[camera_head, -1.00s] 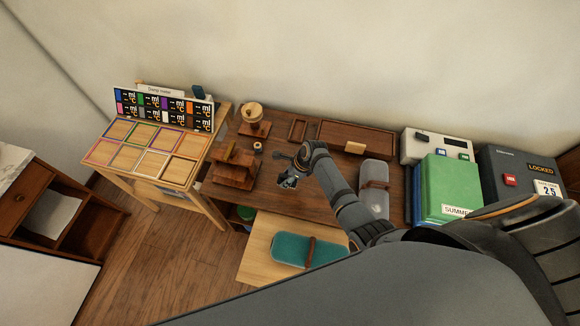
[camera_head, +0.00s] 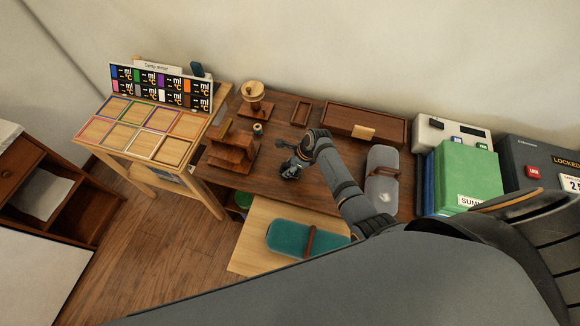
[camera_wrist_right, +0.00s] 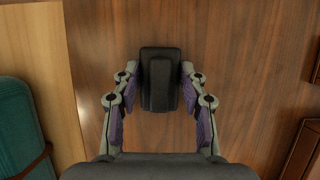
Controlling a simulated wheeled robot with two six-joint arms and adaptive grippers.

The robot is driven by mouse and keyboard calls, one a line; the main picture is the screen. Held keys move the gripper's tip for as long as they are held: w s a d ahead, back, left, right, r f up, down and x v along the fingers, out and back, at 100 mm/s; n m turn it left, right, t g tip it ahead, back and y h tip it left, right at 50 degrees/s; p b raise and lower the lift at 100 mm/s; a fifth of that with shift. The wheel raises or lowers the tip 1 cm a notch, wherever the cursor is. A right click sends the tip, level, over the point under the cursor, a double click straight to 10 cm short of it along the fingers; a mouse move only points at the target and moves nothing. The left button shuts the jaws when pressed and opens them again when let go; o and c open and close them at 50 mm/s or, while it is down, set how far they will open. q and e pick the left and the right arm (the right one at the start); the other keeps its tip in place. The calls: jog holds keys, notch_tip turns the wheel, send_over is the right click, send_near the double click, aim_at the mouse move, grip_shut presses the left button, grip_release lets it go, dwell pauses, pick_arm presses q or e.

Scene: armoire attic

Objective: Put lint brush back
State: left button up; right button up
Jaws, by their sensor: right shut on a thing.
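My right gripper (camera_head: 291,170) hangs over the brown wooden desk top (camera_head: 322,196), near its middle. In the right wrist view its two fingers (camera_wrist_right: 159,72) are shut on a small black block-like thing (camera_wrist_right: 160,88), seen from above with the wood behind it. I cannot tell from its shape whether this is the lint brush. The underside of the thing and any contact with the desk are hidden. My left gripper is not in view.
A stepped wooden stand (camera_head: 232,150) is left of my gripper. A grey strapped case (camera_head: 381,165) lies to its right and a teal one (camera_head: 290,238) on the pale board in front. A wooden tray (camera_head: 378,122) and green binders (camera_head: 468,170) stand further back and right.

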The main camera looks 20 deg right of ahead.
jog(key=o, duration=1)
jog(key=shift+w+f, duration=0.1)
jog(key=shift+f, duration=0.05)
jog(key=shift+o, duration=1.1)
jog(key=shift+r, duration=0.3)
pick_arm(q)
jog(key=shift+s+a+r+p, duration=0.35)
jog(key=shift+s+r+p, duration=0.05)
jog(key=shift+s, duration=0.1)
pick_arm(e)
jog(key=v, duration=1.2)
jog(key=shift+f, duration=0.1)
